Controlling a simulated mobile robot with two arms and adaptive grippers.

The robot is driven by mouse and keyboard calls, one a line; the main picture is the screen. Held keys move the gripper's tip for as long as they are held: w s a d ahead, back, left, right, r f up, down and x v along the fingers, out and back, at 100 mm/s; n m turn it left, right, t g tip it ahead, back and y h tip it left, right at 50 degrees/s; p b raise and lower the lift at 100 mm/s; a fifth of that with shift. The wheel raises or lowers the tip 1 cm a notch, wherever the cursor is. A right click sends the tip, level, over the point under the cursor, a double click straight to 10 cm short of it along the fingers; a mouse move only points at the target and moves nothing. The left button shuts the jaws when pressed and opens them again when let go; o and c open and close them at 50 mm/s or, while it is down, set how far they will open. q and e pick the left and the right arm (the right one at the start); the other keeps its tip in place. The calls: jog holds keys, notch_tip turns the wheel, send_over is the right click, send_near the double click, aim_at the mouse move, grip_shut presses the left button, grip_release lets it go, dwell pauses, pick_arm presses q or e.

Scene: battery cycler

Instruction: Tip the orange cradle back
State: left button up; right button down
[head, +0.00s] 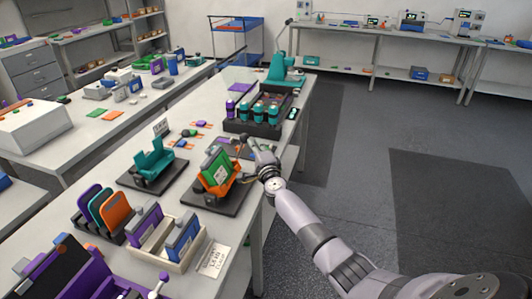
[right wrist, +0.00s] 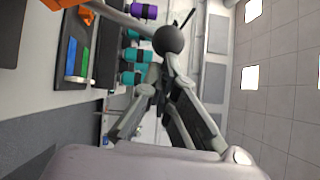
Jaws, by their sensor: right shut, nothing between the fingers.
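The orange cradle (head: 222,187) stands on a dark base plate (head: 202,200) on the near table and holds a green panel (head: 216,166), which leans. Part of the orange cradle (right wrist: 68,4) shows at the upper left edge of the right wrist view. A dark ball knob (right wrist: 168,40) on a grey rod is in that view, just beyond my fingertips. My right gripper (head: 253,148) is at the right side of the cradle, over the table edge. It is shut with nothing held; I cannot tell whether it touches the knob. My left gripper is out of view.
A teal cradle (head: 154,161) stands left of the orange one. A black tray (head: 237,126) with teal and purple cylinders lies behind. Coloured panels in a rack (head: 103,212) and a cream bin (head: 188,256) are in front. The floor to the right is clear.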

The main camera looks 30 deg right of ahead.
aim_at(243, 138)
jog(key=shift+w+a+r+p, duration=0.65)
jog(key=shift+w+r+p, duration=0.2)
jog(key=shift+p, duration=0.4)
jog(key=shift+w+a+r, duration=0.3)
jog(key=shift+w+a, duration=0.4)
jog(key=shift+w, duration=0.05)
jog(key=w+a+n+g+b, duration=0.1)
jog(key=w+a+b, duration=0.2)
jog(key=w+a, duration=0.2)
jog(key=shift+w+a+f+n, duration=0.15)
jog(key=shift+w+a+n, duration=0.2)
jog(key=shift+w, duration=0.65)
jog(key=shift+a, duration=0.1)
